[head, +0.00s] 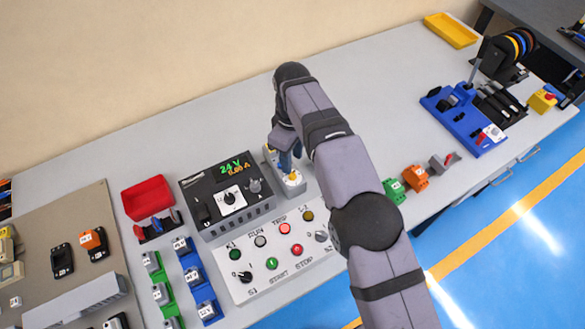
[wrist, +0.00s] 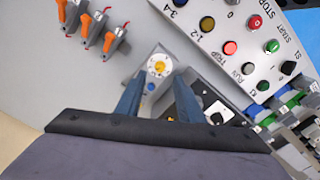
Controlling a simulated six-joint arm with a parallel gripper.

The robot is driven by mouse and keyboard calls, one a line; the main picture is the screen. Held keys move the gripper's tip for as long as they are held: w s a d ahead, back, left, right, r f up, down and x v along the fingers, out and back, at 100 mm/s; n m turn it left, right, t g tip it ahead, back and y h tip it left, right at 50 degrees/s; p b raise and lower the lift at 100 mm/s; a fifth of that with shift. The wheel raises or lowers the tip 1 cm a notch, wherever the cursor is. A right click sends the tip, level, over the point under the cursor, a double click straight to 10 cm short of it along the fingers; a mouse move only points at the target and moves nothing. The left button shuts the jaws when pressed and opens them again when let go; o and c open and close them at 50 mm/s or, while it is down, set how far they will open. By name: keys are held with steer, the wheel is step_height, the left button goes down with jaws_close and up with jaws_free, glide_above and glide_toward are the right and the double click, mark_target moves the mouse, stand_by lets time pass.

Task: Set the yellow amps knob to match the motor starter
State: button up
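The yellow amps knob (head: 292,178) is on the end of a narrow grey block (head: 297,188) right of the power supply. In the wrist view the yellow knob (wrist: 159,66) sits in a white round dial, with a blue button (wrist: 151,87) beside it. The setting is too small to read. My gripper (head: 289,165) is over the block and points down. In the wrist view my gripper (wrist: 159,77) is open, its two blue fingers on either side of the block below the knob, with nothing visibly held. I cannot tell which thing is the motor starter.
A black power supply (head: 207,184) with a lit 24 V display stands left of the block. A sloped white control panel (head: 245,290) with buttons is in front. Green and orange blocks (head: 414,178) lie right of my arm. The table behind is clear.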

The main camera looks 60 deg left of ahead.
mark_target(292, 174)
steer(key=shift+f+p, duration=1.1)
steer(key=shift+f, duration=2.05)
jaws_close()
